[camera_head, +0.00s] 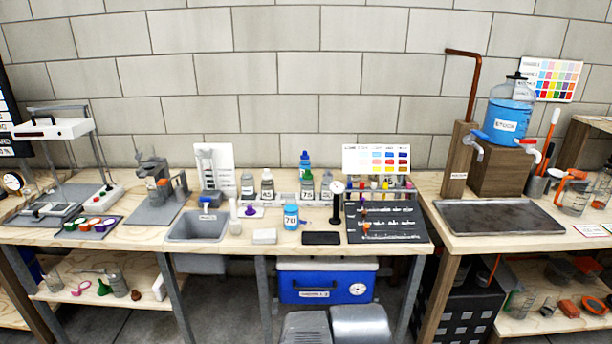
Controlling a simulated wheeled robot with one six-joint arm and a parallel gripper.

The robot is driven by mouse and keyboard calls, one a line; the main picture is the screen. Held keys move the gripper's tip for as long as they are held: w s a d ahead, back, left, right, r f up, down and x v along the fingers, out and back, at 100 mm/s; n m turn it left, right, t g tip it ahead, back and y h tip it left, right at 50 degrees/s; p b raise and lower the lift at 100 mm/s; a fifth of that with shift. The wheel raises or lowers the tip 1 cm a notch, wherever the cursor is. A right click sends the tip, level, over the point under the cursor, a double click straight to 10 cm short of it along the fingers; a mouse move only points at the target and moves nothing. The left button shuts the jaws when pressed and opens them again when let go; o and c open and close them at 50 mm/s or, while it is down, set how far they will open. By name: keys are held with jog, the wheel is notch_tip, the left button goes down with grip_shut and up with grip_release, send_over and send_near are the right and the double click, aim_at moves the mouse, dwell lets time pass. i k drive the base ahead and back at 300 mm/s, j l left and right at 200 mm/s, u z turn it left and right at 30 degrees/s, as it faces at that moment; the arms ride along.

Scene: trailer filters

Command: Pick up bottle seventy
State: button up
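A small blue bottle (291,224) with a white label that looks like 70 stands upright on the wooden bench, near the front edge and right of the sink. The digits are small and a little blurred. My gripper cannot be made out in this view.
Several other labelled bottles (267,187) stand in a row behind it, with a taller blue bottle (305,165) at the back. A white block (265,237) and a black pad (321,238) lie in front. A dial gauge on a stand (337,189) and a dark board (385,223) are to the right; the sink (196,229) is left.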

aim_at(291, 208)
jog(key=i+u, duration=0.25)
jog(key=i, duration=0.45)
jog(key=i+u, duration=0.3)
jog(key=i, duration=0.45)
